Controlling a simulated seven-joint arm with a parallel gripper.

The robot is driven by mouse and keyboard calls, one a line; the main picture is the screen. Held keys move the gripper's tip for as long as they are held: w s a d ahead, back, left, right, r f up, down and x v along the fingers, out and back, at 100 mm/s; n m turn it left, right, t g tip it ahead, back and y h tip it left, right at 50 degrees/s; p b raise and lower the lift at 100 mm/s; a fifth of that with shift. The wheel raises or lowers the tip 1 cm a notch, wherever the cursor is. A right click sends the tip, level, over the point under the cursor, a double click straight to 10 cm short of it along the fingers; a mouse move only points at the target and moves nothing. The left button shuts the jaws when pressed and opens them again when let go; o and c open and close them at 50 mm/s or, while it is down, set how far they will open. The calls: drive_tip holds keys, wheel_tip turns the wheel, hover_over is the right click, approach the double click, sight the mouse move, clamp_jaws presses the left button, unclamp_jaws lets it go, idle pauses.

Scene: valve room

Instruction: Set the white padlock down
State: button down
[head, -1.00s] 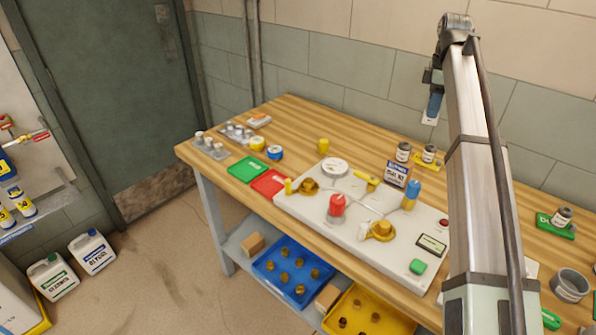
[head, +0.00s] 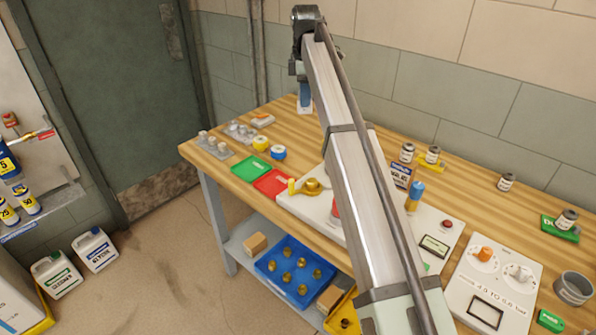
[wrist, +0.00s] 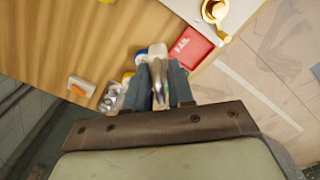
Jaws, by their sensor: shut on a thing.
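The white padlock (wrist: 158,50) is between the fingers of my gripper (wrist: 159,90) in the wrist view, with its silver shackle lying along them. My gripper is shut on it. In the head view my gripper (head: 305,95) hangs over the back left part of the workbench, and a small pale bit of the padlock (head: 306,109) shows under the blue fingers. It appears to be held above the bench top; the height is hard to tell.
A green tray (head: 250,168) and a red tray (head: 272,182), marked FAIL in the wrist view, lie at the left front. Tape rolls (head: 278,152) and grey plates with small metal pieces (head: 240,131) stand behind. A white board (head: 300,203) is partly hidden by my arm.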

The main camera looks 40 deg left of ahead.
drive_tip(key=shift+s+a+f, duration=0.2)
drive_tip(key=shift+s+f, duration=0.05)
drive_tip(key=shift+f, duration=3.25)
drive_tip(key=shift+s+a+f, duration=0.2)
drive_tip(key=shift+a+f, duration=0.05)
drive_tip(key=shift+f, duration=3.25)
drive_tip(key=shift+s+a+f, duration=0.2)
drive_tip(key=shift+s+f, duration=0.05)
drive_tip(key=shift+f, duration=3.25)
drive_tip(key=shift+f, duration=0.15)
drive_tip(key=c, duration=1)
unclamp_jaws()
wheel_tip(320, 180, up, 12)
drive_tip(key=shift+r, duration=0.2)
